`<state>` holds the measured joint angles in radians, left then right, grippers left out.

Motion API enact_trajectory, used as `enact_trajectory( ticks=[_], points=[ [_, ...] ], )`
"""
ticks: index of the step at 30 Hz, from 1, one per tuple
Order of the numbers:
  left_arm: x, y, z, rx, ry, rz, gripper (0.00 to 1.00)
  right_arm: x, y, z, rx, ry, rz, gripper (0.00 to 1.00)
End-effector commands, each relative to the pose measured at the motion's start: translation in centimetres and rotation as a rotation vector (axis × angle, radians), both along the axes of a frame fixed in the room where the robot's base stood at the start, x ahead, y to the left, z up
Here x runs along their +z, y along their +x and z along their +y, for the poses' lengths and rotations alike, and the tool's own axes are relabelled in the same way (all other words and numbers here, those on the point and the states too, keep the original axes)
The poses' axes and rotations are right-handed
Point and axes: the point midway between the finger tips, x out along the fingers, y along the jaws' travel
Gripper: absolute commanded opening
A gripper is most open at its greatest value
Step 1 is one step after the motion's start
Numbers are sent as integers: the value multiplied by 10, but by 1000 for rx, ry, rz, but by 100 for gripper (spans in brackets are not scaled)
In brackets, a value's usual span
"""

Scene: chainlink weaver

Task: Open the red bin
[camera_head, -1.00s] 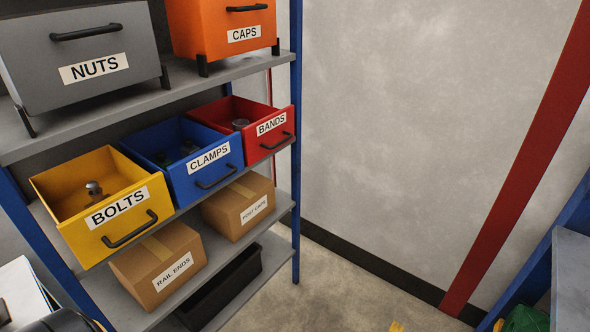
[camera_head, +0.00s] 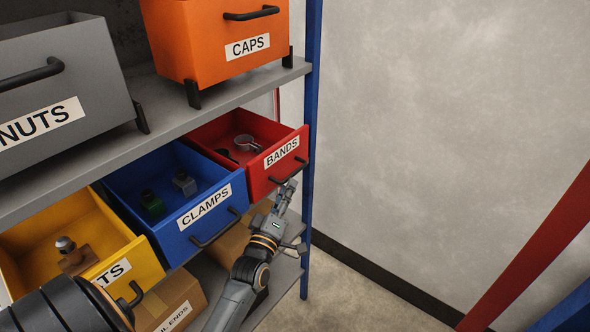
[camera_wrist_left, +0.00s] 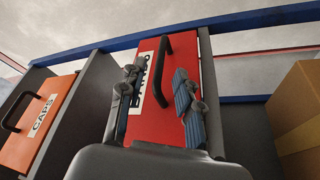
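The red bin (camera_head: 290,165), labelled BANDS, sits at the right end of the middle shelf beside the blue bin. Its top is uncovered and a metal ring band (camera_head: 247,143) lies inside. Its black handle (camera_head: 289,171) runs across the front. My left gripper (camera_head: 287,188) is just in front of and below this handle. In the left wrist view my left gripper (camera_wrist_left: 158,78) is open, with one finger on each side of the black handle (camera_wrist_left: 161,70). I cannot tell whether a finger touches it. My right gripper is not in view.
The blue CLAMPS bin (camera_head: 208,208) and yellow bin (camera_head: 125,265) are to the left. The grey NUTS bin (camera_head: 60,85) and orange CAPS bin (camera_head: 215,50) stand above. A blue post (camera_head: 311,120) rises close to the red bin's right. Cardboard boxes are below.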

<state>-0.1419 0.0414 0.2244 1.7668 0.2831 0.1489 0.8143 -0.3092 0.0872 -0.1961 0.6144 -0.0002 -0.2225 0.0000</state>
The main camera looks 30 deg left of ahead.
Motion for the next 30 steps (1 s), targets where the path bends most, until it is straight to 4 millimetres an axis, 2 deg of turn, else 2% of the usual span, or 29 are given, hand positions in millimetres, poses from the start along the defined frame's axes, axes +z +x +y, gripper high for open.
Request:
enact_trajectory(
  ticks=[3,9,15,23,28,30],
  points=[
    [8,25,6,0,-1,-2,34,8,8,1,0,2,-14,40],
    [13,53,13,-1,1,1,34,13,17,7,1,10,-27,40],
    [14,64,16,0,1,2,34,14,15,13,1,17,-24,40],
    [13,64,16,-1,1,2,34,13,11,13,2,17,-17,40],
    [13,64,16,0,1,2,0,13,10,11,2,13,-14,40],
    [13,64,16,0,1,2,0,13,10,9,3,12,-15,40]
  ],
)
